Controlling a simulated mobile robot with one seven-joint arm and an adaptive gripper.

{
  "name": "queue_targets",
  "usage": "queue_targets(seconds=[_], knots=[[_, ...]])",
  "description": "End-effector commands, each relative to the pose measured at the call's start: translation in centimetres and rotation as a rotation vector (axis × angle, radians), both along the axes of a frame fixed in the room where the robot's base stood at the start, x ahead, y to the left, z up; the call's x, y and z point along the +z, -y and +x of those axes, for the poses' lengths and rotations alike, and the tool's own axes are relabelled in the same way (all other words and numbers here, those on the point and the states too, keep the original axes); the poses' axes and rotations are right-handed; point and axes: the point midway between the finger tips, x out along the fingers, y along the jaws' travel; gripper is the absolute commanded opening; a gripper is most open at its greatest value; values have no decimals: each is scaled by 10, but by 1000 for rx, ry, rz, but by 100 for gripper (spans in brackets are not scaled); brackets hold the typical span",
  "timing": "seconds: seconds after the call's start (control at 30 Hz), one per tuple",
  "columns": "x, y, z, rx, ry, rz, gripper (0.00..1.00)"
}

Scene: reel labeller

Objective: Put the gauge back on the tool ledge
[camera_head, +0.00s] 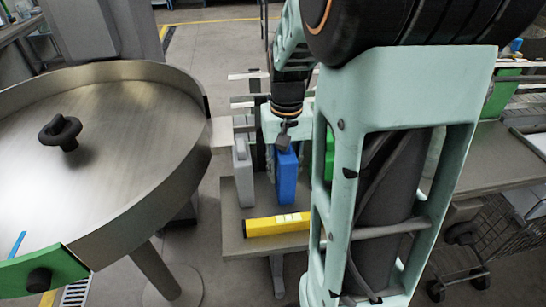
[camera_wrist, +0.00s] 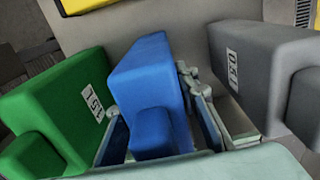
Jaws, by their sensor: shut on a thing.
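My gripper (camera_head: 283,140) is shut on a blue block (camera_head: 287,178) with a stepped shape. In the wrist view the fingers lie along both sides of the blue block (camera_wrist: 150,75). The block is upright over the small grey ledge (camera_head: 232,225); I cannot tell whether it touches it. A grey block (camera_head: 243,175) stands to its left and a green block (camera_head: 330,155) to its right, partly hidden by my arm. A yellow bar (camera_head: 277,224) with pale labels lies at the ledge's front. No visible marking says which of these is the gauge.
A large round metal turntable (camera_head: 125,120) with a raised rim and black knob (camera_head: 60,132) fills the left. A grey bench (camera_head: 490,160) and a wire cart (camera_head: 480,245) stand at the right. The grey and green blocks leave narrow gaps beside my gripper.

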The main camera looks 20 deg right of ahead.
Motion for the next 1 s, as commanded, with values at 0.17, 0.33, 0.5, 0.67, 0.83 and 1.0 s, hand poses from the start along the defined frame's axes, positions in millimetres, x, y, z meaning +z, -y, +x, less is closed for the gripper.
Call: queue_targets(seconds=[0.17, 0.33, 0.5, 0.67, 0.83, 1.0], knots=[[-3, 0, 0, 0, 0, 0, 35], [-3, 0, 0, 0, 0, 0, 46], [-3, 0, 0, 0, 0, 0, 46], [5, 0, 1, 0, 2, -1, 46], [36, 0, 1, 0, 5, 0, 46], [74, 0, 1, 0, 6, -2, 46]])
